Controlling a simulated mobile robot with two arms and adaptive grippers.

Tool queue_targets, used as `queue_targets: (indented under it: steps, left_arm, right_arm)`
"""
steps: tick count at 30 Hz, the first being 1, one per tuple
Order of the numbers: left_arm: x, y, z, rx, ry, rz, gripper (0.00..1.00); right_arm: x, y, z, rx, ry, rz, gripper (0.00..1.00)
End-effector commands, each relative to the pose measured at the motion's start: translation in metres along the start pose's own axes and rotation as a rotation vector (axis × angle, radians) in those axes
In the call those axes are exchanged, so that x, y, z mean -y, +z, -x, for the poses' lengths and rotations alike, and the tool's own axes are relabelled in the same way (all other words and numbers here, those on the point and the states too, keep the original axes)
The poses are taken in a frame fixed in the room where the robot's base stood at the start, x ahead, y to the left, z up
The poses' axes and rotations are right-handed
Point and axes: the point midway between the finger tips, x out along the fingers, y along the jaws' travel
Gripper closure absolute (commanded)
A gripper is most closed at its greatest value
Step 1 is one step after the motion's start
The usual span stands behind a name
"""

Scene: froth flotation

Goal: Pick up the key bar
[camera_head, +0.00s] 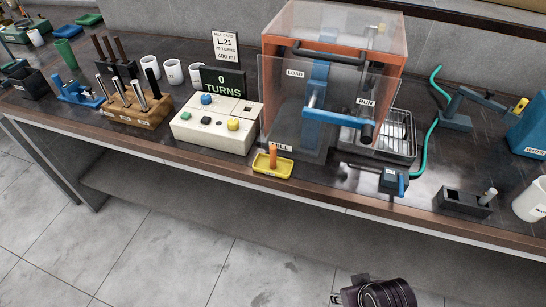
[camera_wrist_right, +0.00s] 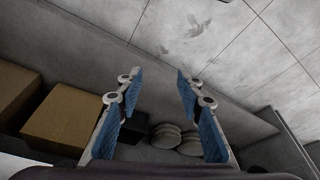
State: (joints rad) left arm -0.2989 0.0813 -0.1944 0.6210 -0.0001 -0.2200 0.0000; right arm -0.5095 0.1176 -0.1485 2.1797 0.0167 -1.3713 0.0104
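An orange upright bar (camera_head: 272,155) stands in a small yellow tray (camera_head: 267,170) near the bench's front edge, below the mill's clear guard. It may be the key bar, but the label on the tray is too small to read. My right gripper (camera_wrist_right: 158,78) is open and empty in the right wrist view, with its two blue-padded fingers apart. The bar is not in that view. A black part of my arm (camera_head: 380,293) shows at the bottom of the head view, below the bench's front edge. My left gripper is not in view.
The orange-framed mill guard (camera_head: 335,30) stands behind the tray. A control box (camera_head: 217,123) is to its left and a small dark vise-like fixture (camera_head: 393,180) to its right. The right wrist view shows cardboard boxes (camera_wrist_right: 66,119) and rounded grey objects (camera_wrist_right: 166,136) on a shelf.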

Motion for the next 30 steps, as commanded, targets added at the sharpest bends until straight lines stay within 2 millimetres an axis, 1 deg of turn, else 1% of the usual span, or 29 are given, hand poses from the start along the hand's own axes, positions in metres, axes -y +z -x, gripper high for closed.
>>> queue_targets:
  steps: [1,2,4,6,14,18,21,25,27,30]
  left_arm:
    - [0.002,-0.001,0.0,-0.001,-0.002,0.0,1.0]
    - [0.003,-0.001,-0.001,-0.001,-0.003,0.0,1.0]
    - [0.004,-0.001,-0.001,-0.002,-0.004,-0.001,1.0]
    - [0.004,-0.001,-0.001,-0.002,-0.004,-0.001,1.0]
    - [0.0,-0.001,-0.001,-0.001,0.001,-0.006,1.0]
    - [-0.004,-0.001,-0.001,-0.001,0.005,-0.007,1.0]
    - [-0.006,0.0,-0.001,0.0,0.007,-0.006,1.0]
    - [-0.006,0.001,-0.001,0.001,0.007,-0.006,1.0]
    - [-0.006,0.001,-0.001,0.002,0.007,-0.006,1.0]
    - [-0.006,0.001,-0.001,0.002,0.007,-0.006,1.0]
  right_arm:
    - [0.004,-0.013,0.017,-0.024,-0.009,0.003,0.66]
    - [0.007,-0.02,0.026,-0.035,-0.017,0.005,0.66]
    - [0.022,-0.046,0.051,-0.077,-0.058,0.017,0.66]
    - [0.039,-0.068,0.062,-0.106,-0.1,0.033,0.66]
    - [0.098,-0.14,0.082,-0.18,-0.238,0.114,0.66]
    - [0.132,-0.182,0.092,-0.204,-0.303,0.181,0.66]
    - [0.153,-0.211,0.1,-0.209,-0.333,0.232,0.66]
    - [0.171,-0.244,0.111,-0.199,-0.347,0.293,0.66]
    - [0.176,-0.261,0.117,-0.189,-0.339,0.319,0.66]
    - [0.177,-0.284,0.125,-0.17,-0.315,0.344,0.66]
